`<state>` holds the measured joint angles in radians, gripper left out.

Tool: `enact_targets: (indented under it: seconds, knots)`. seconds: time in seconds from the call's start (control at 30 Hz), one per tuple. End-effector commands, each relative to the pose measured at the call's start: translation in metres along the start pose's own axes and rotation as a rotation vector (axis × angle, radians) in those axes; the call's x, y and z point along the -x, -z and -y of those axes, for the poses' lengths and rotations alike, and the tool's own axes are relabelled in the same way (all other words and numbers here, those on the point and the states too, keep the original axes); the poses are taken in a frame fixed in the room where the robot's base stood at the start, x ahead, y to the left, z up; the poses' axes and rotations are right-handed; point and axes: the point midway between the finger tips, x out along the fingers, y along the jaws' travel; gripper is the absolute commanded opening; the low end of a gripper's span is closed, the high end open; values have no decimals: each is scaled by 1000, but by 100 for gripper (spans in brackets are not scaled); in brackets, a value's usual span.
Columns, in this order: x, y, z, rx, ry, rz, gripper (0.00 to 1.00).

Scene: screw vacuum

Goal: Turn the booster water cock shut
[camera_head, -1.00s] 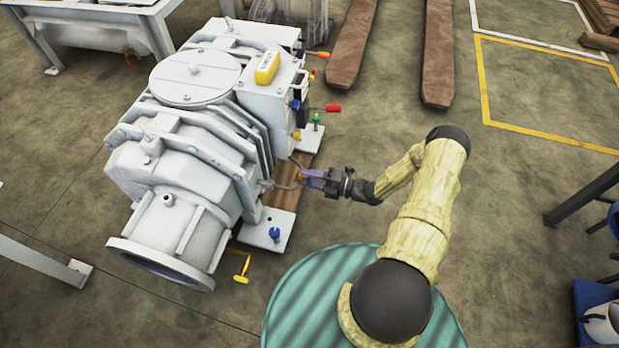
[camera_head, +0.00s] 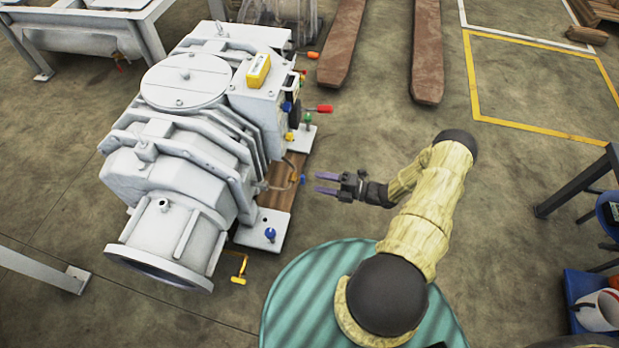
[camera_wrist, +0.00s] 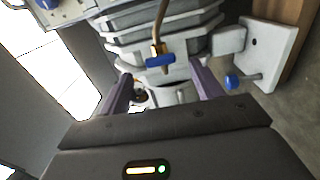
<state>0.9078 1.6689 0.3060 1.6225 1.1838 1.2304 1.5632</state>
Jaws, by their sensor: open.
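A brass cock with a blue handle (camera_wrist: 160,61) sits on a thin bent pipe (camera_wrist: 160,22) at the side of the grey pump (camera_head: 190,150). The handle lies crosswise to the pipe in the wrist view. In the head view the handle (camera_head: 302,180) shows small, just left of my fingertips. I see no label that names this cock. My gripper (camera_head: 317,183) is open and empty, its purple fingers pointing at the pump. In the wrist view the handle appears between the fingers (camera_wrist: 160,72) but beyond them, apart from both.
A blue knob (camera_head: 270,234) stands on the white foot plate, and a yellow handle (camera_head: 239,270) hangs below. Red (camera_head: 324,109) and green (camera_head: 308,117) handles project farther back. The floor right of my gripper is clear up to a dark table frame (camera_head: 575,182).

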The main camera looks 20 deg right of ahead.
Motion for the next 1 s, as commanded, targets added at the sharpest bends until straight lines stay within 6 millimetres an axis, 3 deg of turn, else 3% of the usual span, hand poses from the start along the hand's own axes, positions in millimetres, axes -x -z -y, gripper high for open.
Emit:
enact_targets:
  seconds: [0.3,0.5,0.67,1.0]
  knots:
    - [65,-1,-1,0,2,4,65]
    - [98,0,0,-1,2,2,65]
    - [108,0,0,-1,0,2,65]
    - [108,0,0,-1,0,1,65]
